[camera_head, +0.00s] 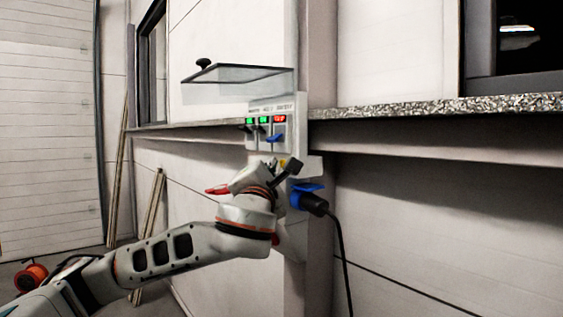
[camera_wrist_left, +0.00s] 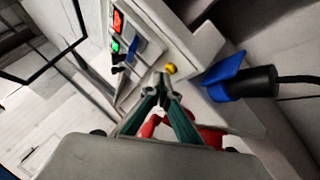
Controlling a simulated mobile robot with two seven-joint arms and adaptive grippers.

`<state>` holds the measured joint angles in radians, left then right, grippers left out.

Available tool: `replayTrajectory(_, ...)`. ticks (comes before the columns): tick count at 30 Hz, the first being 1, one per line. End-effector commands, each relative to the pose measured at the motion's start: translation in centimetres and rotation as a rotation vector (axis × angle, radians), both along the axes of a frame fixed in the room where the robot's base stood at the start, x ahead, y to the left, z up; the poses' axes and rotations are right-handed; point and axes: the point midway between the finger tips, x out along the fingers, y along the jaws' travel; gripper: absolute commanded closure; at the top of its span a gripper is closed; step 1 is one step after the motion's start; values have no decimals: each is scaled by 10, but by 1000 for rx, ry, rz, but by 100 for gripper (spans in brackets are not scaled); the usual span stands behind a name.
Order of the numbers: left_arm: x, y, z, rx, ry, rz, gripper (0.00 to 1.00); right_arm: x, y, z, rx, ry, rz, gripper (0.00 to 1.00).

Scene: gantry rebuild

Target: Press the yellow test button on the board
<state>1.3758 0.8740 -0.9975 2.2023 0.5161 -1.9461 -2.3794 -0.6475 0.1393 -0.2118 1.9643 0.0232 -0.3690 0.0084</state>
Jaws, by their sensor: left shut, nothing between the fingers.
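The yellow button (camera_wrist_left: 171,69) sits low on the light grey board (camera_head: 286,103). A small bit of the button (camera_head: 283,162) also shows in the head view, just above my left wrist. My left gripper (camera_wrist_left: 161,88) is shut and empty, its green-sided fingers pointing at the button. Its tips are very close below the button in the wrist view; I cannot tell whether they touch. In the head view my own wrist mostly hides the fingers. My right gripper is not in view.
A blue socket cover with a black plug (camera_head: 314,204) and hanging cable is right of my left gripper. A clear panel with a black knob (camera_head: 204,64) juts out above the board. A speckled ledge (camera_head: 430,107) runs right. A red part (camera_head: 217,190) is beside my wrist.

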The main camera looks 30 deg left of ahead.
Motion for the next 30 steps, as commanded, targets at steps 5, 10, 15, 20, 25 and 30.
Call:
replayTrajectory(5,-5,2,1,1,0,1,100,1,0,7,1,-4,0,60)
replayTrajectory(10,-5,2,0,1,0,1,100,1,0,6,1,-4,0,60)
replayTrajectory(15,-9,4,1,1,0,2,100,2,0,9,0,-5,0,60)
replayTrajectory(20,-22,10,2,1,-1,2,100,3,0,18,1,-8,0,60)
replayTrajectory(25,-36,16,2,1,0,1,100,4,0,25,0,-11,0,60)
replayTrajectory(30,-48,21,2,1,-1,2,100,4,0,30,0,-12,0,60)
